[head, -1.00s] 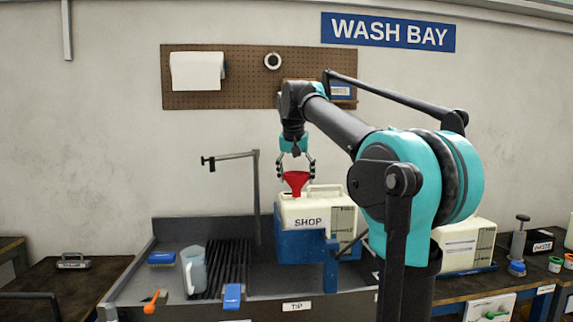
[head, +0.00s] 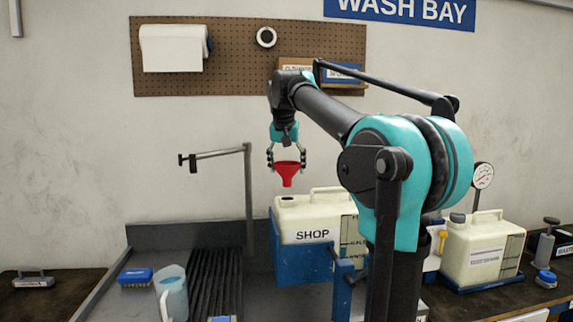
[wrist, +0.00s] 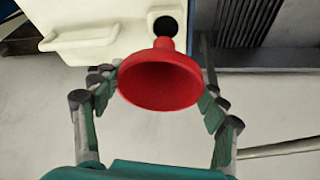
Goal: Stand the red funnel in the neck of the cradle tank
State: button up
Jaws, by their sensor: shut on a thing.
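My gripper (head: 287,158) points down and is shut on the red funnel (head: 287,172), holding it by the sides of its cone, upright with the spout down. The cradle tank (head: 305,215), cream and marked SHOP, sits in a blue cradle (head: 300,262). In the head view the spout is above the tank's top, with a small gap. In the wrist view, the funnel (wrist: 160,80) shows its wide mouth, and the dark neck opening (wrist: 166,24) lies just past the spout, partly covered by it. The spout is not in the neck.
A thin grey tap arm (head: 248,195) rises left of the tank. A blue jug (head: 172,292), a blue brush (head: 135,277) and a dark ribbed rack (head: 213,280) lie in the sink area. Another cream tank (head: 470,250) stands at the right.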

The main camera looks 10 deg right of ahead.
aim_at(287, 180)
jog(key=shift+f, duration=2.55)
jog(key=shift+f, duration=0.4)
jog(key=o, duration=1.2)
jog(key=shift+o, duration=0.2)
jog(key=v, duration=1.2)
jog(key=shift+s, duration=0.1)
